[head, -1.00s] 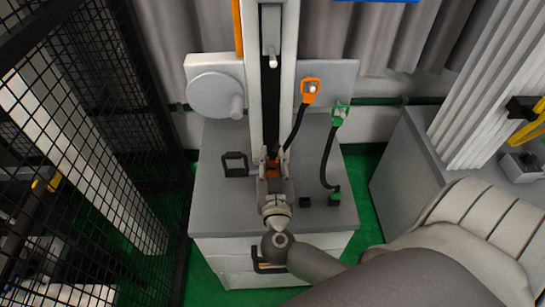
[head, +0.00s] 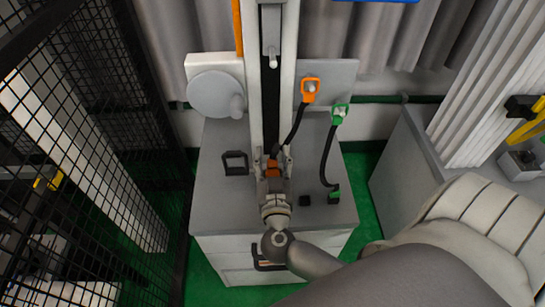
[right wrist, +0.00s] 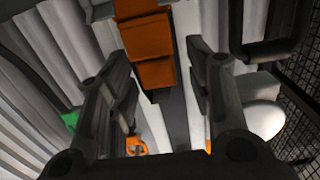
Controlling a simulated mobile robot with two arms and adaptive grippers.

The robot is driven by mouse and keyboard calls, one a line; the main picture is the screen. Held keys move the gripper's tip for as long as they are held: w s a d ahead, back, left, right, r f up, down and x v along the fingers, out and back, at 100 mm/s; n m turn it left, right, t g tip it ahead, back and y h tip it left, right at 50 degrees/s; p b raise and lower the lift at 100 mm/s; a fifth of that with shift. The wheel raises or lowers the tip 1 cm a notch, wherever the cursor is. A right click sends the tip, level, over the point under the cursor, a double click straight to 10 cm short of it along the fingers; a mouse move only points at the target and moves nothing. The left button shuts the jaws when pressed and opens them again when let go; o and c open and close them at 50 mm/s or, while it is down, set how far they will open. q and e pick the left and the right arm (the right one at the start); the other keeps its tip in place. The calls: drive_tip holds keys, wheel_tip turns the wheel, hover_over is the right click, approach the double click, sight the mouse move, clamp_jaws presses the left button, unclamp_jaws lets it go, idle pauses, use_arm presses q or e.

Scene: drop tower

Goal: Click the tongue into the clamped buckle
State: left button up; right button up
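An orange block (head: 273,168), which may be the clamped buckle, sits low at the foot of the mast. My right gripper (head: 273,160) is at this block, its fingers apart on either side. In the right wrist view the same block (right wrist: 146,45) shows as two orange parts beyond the open fingers; I cannot tell if they touch it. An orange loop-shaped end (head: 311,86), likely the tongue, hangs on a peg at the back panel. Its dark strap runs down toward the block, its lower end hidden near my gripper. My left gripper is not in view.
A green loop end (head: 339,112) hangs on another peg, its strap running to a green block (head: 335,193). A dark handle (head: 235,163) and small black block (head: 305,201) are on the grey cabinet top (head: 215,205). A mesh fence (head: 95,130) stands left.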

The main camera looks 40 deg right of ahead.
drive_tip(key=v, duration=1.2)
drive_tip(key=shift+f, duration=0.1)
